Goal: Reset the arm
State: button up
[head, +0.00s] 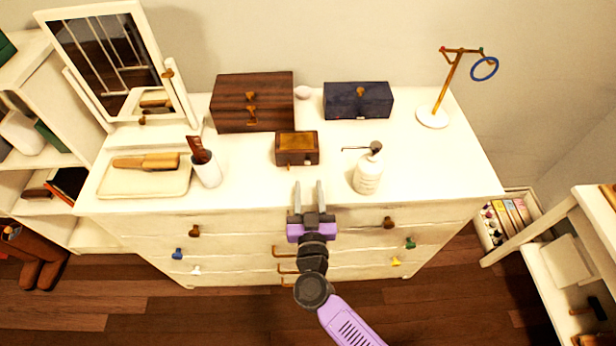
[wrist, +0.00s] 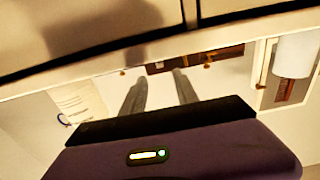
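My gripper (head: 308,197) is at the front edge of the white dresser (head: 240,185), with its two fingers apart and nothing between them. Its fingers (wrist: 158,92) also show in the wrist view, spread and empty. My purple arm reaches up from the bottom of the head view. The fingers point toward the small brown box (head: 297,149) on the dresser top and appear apart from it. I cannot tell the exact height of the fingers over the top.
A white pump bottle (head: 367,172) stands right of my gripper, and a white cup (head: 206,170) stands left. Behind are a brown drawer box (head: 252,101), a dark blue box (head: 358,100), a mirror (head: 110,60) and a stand with a blue ring (head: 484,69). Drawer knobs stick out in front.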

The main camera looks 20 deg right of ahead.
jog(key=shift+s+a, duration=0.15)
jog(key=shift+s, duration=0.25)
dwell(0.3)
jog(key=shift+w+a+r+m, duration=0.1)
jog(key=shift+a+m, duration=0.15)
jog(key=shift+m, duration=0.05)
jog(key=shift+t+y, duration=0.8)
jog(key=r, duration=0.1)
jog(key=a+r, duration=0.1)
jog(key=r, duration=0.1)
jog(key=a+r, duration=0.1)
jog(key=shift+w+r, duration=0.2)
jog(key=s+d+r+n+g+y, duration=0.1)
jog(key=s+d+r, duration=0.1)
jog(key=s, duration=1)
jog(key=s+d+r+n+g+y+b, duration=0.1)
jog(key=s+d+r, duration=0.1)
jog(key=s, duration=1.1)
jog(key=s+d+r+n+g+y, duration=0.2)
jog(key=s+r, duration=0.1)
jog(key=s, duration=0.9)
jog(key=shift+s+d+r+b, duration=0.2)
jog(key=shift+d+r+b, duration=0.15)
